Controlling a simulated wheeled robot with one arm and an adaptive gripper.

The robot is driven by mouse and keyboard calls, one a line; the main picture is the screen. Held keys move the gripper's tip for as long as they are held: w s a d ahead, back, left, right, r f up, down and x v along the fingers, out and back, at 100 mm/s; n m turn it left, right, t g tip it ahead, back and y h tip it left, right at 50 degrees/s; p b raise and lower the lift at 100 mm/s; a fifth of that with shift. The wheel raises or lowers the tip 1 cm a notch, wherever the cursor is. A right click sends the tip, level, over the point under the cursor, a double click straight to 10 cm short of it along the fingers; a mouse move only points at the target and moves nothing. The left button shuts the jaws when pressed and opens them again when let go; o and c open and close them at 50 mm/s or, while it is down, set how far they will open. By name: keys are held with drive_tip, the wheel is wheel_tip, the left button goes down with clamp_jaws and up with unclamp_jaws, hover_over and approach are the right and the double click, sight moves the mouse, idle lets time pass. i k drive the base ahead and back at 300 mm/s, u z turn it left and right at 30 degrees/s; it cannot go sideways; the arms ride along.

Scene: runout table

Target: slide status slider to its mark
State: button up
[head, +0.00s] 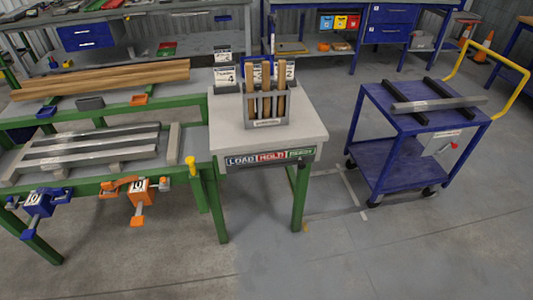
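The status strip (270,158) runs along the front edge of the small grey-topped table (228,130). It has a dark section reading LOAD at the left, a red section reading HOLD in the middle and a green section at the right whose word is hard to read. The slider itself and its mark are too small to tell apart from the strip. My gripper is not in view.
A grey holder (266,122) with upright wooden pieces stands on the small table. A green-framed bench (95,179) with metal bars and clamps adjoins at the left. A blue cart (415,187) stands at the right. Floor (300,265) in front is clear.

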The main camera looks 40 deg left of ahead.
sight(301, 165)
drive_tip(key=u, duration=0.95)
drive_tip(key=i, duration=0.95)
drive_tip(key=u, duration=0.8)
